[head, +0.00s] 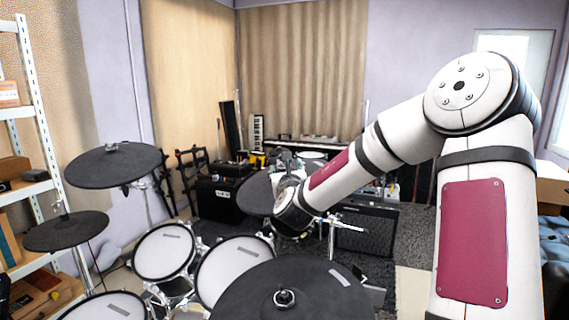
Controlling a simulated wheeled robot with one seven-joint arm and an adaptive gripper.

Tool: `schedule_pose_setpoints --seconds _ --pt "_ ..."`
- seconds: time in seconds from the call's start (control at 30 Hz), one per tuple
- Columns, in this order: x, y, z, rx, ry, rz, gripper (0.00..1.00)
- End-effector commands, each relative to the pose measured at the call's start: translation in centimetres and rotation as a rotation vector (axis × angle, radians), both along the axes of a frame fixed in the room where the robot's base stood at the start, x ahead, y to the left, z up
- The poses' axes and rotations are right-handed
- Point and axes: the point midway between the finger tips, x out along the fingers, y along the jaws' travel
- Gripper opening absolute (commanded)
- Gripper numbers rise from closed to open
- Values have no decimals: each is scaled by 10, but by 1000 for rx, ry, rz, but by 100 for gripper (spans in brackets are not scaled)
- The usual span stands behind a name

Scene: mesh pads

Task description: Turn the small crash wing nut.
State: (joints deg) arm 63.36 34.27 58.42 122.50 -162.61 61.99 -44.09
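Several dark round cymbal pads stand in view; I cannot tell which is the small crash. My arm reaches in from the right, and its wrist end is in front of the middle cymbal pad (255,196). My gripper (287,176) seems to be just beyond the wrist, over the right part of that pad. It is small and partly hidden by my wrist, so its fingers are unclear. No wing nut shows on the middle pad. The near cymbal pad (322,297) at the bottom has a small fastener (284,297) at its centre.
Two more cymbal pads, an upper one (108,163) and a lower one (62,232), stand at the left. White mesh drum pads (163,251) fill the lower left and middle. A shelf (38,130) is at the left edge. An amplifier (366,233) stands behind my arm.

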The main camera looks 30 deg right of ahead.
Motion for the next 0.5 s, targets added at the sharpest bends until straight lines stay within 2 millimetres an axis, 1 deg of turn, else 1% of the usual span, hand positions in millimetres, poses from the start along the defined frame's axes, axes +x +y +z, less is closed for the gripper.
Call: schedule_pose_setpoints --seconds 0.03,0.2,0.4,0.5 --pt "10 -5 -1 5 -3 -1 55" --pt "38 -19 -1 5 -1 0 55" --pt "62 -32 0 3 -1 0 55" --pt "69 -36 0 2 -1 0 55"
